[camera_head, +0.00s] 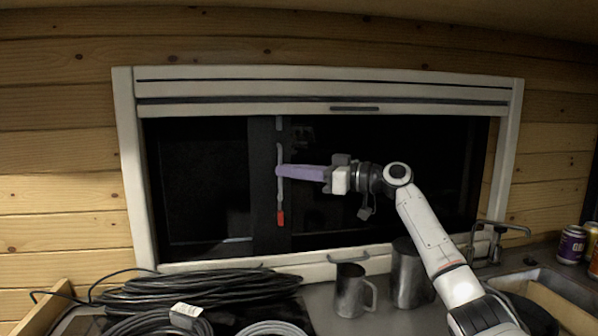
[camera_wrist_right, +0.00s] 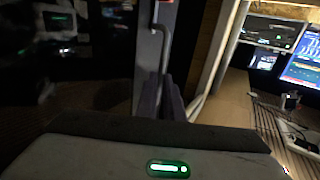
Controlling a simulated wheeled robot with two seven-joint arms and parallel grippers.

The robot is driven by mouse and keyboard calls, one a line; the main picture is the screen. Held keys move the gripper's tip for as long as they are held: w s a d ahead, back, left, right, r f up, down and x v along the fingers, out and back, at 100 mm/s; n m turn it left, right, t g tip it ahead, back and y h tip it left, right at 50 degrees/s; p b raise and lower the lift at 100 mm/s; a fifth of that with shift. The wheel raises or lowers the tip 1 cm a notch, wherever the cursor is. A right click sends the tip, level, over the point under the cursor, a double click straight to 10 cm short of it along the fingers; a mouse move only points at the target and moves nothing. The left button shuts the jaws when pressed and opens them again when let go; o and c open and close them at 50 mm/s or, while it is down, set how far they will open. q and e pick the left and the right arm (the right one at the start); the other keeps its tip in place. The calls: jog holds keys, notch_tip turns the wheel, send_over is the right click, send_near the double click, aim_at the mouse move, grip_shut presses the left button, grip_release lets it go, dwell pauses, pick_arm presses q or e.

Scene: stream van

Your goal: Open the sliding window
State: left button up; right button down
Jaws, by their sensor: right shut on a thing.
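The sliding window (camera_head: 200,190) has dark panes in a white frame (camera_head: 132,165) on the wooden wall. A dark upright bar stands left of its middle, with a thin grey handle (camera_head: 280,155) that has a red lower end (camera_head: 281,218). My right gripper (camera_head: 282,171) reaches in from the right, and its purple fingers are shut on the handle at mid height. In the right wrist view the grey handle (camera_wrist_right: 164,45) runs down to the fingers (camera_wrist_right: 162,98), which hide its lower part. My left gripper is in neither view.
Coiled black cables (camera_head: 190,290) lie on the counter below the window. A metal mug (camera_head: 351,291) and a larger metal pot (camera_head: 408,272) stand under my right arm. A tap (camera_head: 495,238), a sink and cans (camera_head: 572,244) are at the right.

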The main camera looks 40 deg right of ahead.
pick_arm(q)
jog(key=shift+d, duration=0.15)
pick_arm(e)
jog(key=shift+s+d, duration=0.1)
jog(key=shift+d, duration=0.15)
jog(key=c, duration=1.9)
grip_release()
